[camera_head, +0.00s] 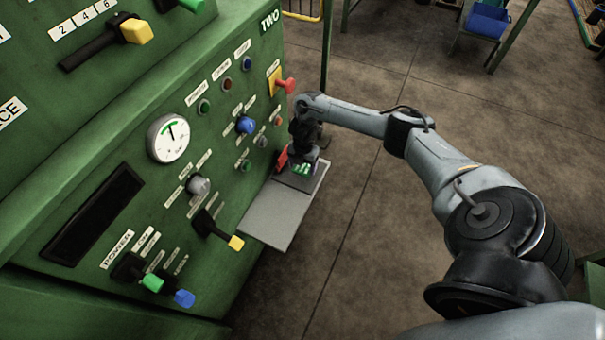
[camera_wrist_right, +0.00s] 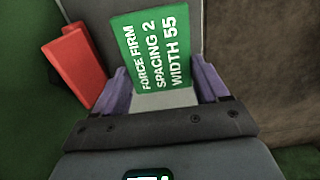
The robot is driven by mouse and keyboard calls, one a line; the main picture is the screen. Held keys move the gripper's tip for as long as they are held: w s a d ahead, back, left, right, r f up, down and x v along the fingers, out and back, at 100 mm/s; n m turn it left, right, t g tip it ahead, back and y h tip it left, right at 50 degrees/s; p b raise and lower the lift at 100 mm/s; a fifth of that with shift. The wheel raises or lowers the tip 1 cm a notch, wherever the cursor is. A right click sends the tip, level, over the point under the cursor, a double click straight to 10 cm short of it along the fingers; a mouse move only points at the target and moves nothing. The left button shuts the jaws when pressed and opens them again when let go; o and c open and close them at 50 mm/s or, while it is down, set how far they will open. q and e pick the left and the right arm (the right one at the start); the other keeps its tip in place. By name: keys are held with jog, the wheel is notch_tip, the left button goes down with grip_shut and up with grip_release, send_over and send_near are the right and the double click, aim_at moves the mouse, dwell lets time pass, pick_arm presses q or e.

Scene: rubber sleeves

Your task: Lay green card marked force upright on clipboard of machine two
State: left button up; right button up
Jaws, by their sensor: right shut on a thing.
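A green card (camera_wrist_right: 148,52) with white print, FORCE FIRM, SPACING 2, WIDTH 55, stands between the purple fingers of my right gripper (camera_wrist_right: 163,85) in the right wrist view. Its print runs sideways, bottom to top. The gripper is shut on it. In the head view my right gripper (camera_head: 304,160) is at the far end of the grey clipboard (camera_head: 275,218) beside machine two (camera_head: 225,75), with the green card (camera_head: 302,169) just below it. I cannot tell whether the card touches the board. My left gripper is out of view.
A red piece (camera_head: 282,159) stands beside the card against the machine; it also shows in the right wrist view (camera_wrist_right: 78,65). Knobs and levers stick out of the panel, including a red handle (camera_head: 286,86) and a yellow-tipped lever (camera_head: 235,242). The clipboard's near half is bare.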

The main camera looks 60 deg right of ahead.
aim_at(302, 168)
jog(key=shift+w+d+f, duration=0.1)
jog(key=shift+f, duration=0.15)
notch_tip(302, 168, down, 3)
jog(key=shift+f+b, duration=0.1)
jog(key=shift+b, duration=0.8)
jog(key=shift+f, duration=0.2)
jog(key=shift+f, duration=0.1)
jog(key=shift+f, duration=0.1)
jog(key=o, duration=1)
jog(key=shift+o, duration=0.2)
